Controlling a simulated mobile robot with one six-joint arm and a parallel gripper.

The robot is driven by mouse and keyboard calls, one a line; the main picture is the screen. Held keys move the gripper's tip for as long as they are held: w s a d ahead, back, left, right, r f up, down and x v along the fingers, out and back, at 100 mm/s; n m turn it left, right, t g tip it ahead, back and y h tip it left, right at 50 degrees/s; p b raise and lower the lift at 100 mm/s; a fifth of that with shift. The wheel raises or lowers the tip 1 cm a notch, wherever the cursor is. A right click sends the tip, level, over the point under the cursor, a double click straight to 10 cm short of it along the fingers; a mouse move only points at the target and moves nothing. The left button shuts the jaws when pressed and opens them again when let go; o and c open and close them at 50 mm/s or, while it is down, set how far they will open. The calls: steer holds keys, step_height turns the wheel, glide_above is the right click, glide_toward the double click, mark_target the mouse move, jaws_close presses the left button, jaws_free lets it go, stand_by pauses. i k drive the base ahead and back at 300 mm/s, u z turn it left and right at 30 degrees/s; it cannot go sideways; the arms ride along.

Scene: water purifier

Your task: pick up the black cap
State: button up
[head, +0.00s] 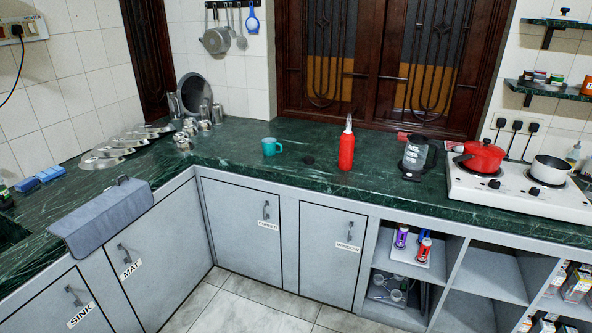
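A small flat black disc, which looks like the black cap (309,160), lies on the dark green marble counter (235,150). It sits between a teal mug (271,147) on its left and a red bottle (346,150) on its right, apart from both. The bottle stands upright, with a pale, narrow top. The disc is small and dark against the counter, so its details are hard to make out. My gripper is not in view.
A blender-like appliance (414,158) and a white stove (520,189) with a red pot (480,157) and white pan (550,168) stand to the right. Metal dishes (105,152) are at left. A grey mat (103,217) hangs over the front edge. Counter before the cap is clear.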

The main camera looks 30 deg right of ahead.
mark_target(308, 160)
steer(key=u, duration=0.25)
steer(key=k, duration=0.8)
steer(key=u, duration=0.7)
steer(key=i, duration=1.5)
steer(key=z, duration=0.8)
steer(key=i, duration=0.75)
steer(key=z, duration=0.4)
